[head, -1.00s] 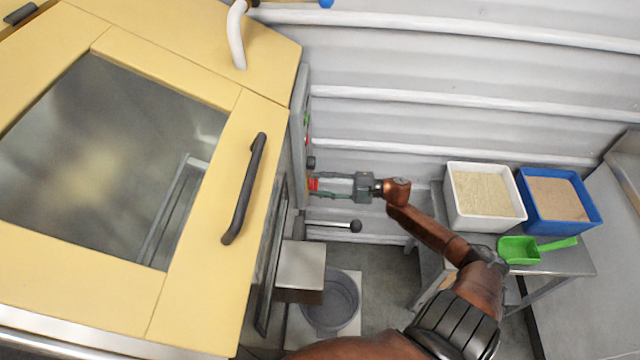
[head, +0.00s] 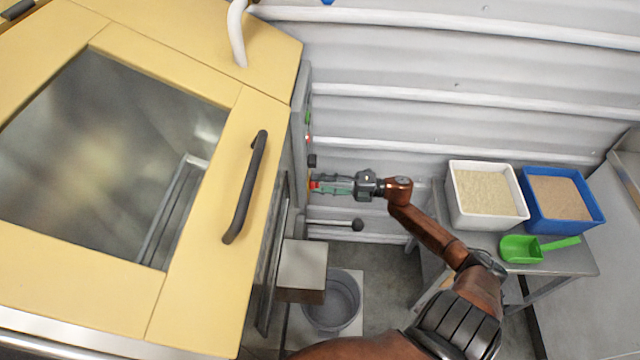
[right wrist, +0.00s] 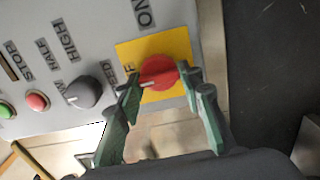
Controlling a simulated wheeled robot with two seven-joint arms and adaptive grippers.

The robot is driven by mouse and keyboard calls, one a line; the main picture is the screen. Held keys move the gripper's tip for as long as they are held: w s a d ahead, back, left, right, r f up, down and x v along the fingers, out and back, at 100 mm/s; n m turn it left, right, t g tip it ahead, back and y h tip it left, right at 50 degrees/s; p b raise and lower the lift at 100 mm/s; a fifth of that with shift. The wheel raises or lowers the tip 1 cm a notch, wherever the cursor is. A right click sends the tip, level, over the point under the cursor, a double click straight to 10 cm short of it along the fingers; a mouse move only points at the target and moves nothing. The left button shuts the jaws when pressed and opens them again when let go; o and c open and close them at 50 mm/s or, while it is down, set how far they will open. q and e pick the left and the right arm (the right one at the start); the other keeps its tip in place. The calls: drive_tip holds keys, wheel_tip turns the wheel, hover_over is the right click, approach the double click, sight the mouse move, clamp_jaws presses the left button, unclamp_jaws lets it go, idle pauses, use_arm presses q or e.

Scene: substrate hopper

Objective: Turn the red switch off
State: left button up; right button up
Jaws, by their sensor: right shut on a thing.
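The red switch (right wrist: 160,72) is a round knob with a bar handle on a yellow plate (right wrist: 180,45) of the grey control panel. Its white mark points to the lower left in the right wrist view, toward a label partly hidden by a finger; the "ON" label (right wrist: 144,14) is above. In the head view the switch (head: 315,182) shows as a small red patch on the machine's side. My right gripper (right wrist: 164,80) is shut on the switch, one green finger on each side; it also shows in the head view (head: 325,184). My left gripper is out of view.
A grey selector knob (right wrist: 85,92), a red button (right wrist: 37,101) and a green button (right wrist: 6,110) sit left of the switch. A black-knobbed lever (head: 357,224) sticks out below my gripper. White (head: 455,205) and blue (head: 570,226) bins and a green scoop (head: 520,250) stand right.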

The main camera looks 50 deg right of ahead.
idle(0.3)
drive_tip(key=o, duration=1.2)
drive_tip(key=shift+c, duration=0.2)
drive_tip(key=v, duration=1.2)
drive_tip(key=shift+s, duration=0.1)
drive_tip(key=shift+r, duration=0.1)
